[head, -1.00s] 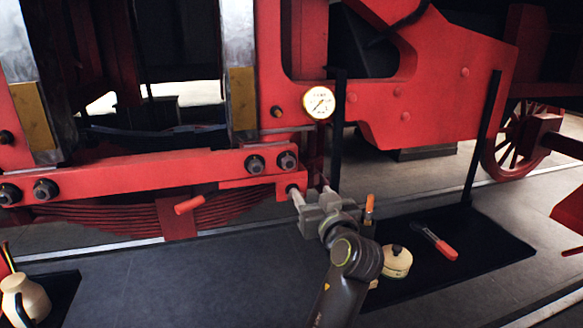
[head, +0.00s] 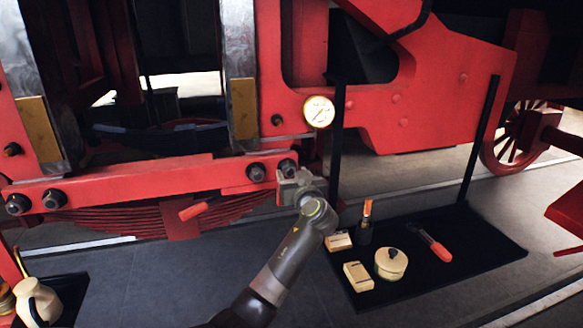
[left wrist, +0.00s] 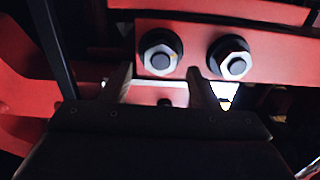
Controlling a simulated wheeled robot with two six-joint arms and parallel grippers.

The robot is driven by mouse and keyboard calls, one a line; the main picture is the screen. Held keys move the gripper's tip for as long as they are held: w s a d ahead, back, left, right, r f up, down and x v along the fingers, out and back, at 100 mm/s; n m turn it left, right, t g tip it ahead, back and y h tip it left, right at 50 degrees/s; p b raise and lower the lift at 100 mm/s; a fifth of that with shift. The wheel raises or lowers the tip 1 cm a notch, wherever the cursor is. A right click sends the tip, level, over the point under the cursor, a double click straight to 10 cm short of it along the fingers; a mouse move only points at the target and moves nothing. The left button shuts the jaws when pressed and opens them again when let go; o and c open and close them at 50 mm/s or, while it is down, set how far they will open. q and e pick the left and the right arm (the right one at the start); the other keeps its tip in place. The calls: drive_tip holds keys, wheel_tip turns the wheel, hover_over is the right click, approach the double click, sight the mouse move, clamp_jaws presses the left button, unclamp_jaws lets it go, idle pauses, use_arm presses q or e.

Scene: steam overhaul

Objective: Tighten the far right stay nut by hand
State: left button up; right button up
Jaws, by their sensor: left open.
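The far right stay nut (head: 287,166) is a dark nut at the right end of the red beam. My left gripper (head: 287,182) is just below and in front of it in the head view, partly covering the beam end. In the left wrist view the open fingers (left wrist: 159,72) are apart with nothing between them. Two pale nuts on dark washers show beyond them. The left of these nuts (left wrist: 160,55), apparently the far right one, lines up between the fingers. I cannot tell whether the fingers touch it. My right gripper is not in view.
Another nut (head: 256,172) sits close by on the beam. A red handle (head: 193,211) sticks out below. A gauge (head: 319,111) and a dark post (head: 337,150) stand at the right. A black mat (head: 470,266) holds a tin (head: 390,263), boxes and tools.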

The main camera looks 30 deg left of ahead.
use_arm(q)
drive_tip(key=shift+x, duration=0.9)
drive_tip(key=c, duration=1)
